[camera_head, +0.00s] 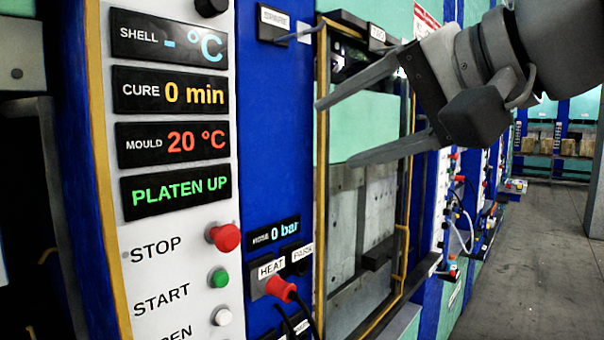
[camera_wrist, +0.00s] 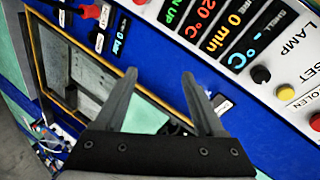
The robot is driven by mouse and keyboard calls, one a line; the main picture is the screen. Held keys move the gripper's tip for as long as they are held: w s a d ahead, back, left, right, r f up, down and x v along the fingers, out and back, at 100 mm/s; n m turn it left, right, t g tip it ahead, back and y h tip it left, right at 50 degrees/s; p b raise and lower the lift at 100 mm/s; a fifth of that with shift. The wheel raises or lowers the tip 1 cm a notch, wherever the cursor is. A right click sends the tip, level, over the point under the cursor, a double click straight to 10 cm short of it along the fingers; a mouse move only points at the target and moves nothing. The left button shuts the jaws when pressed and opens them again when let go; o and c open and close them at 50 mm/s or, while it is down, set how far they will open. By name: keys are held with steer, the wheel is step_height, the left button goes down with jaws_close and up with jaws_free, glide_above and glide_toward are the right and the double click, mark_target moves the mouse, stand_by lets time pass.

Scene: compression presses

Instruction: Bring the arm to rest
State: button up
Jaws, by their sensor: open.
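My gripper (camera_head: 335,130) is open and empty in the head view, its two grey fingers pointing left in front of the press opening. In the wrist view the gripper (camera_wrist: 160,85) shows its fingers spread apart with nothing between them. The wrist picture is tilted. The arm comes in from the upper right of the head view. The press control panel (camera_head: 190,260) stands left of the fingers, with displays reading cure 0 min, mould 20 °C and platen up. It also shows at the upper right of the wrist view (camera_wrist: 262,88).
A yellow-edged press opening (camera_head: 322,200) lies behind my gripper. A red plug (camera_head: 281,289) sits in the heat socket, and a red stop button (camera_head: 224,237) projects from the panel. More machines line the right background. The grey floor (camera_head: 530,260) at right is clear.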

steer(key=s+d+f+n+g+h, duration=0.1)
steer(key=s+d+f+h, duration=0.1)
steer(key=f, duration=1)
steer(key=s+d+f+n+g+h, duration=0.2)
steer(key=d+f+h, duration=0.2)
steer(key=f, duration=0.8)
steer(key=s+d+f+n+g+h, duration=0.2)
steer(key=f+h, duration=0.1)
steer(key=f, duration=0.9)
steer(key=shift+s+d, duration=0.25)
steer(key=shift+d, duration=0.15)
steer(key=shift+r, duration=0.1)
steer(key=c, duration=0.3)
steer(key=shift+a, duration=0.2)
steer(key=shift+c, duration=0.2)
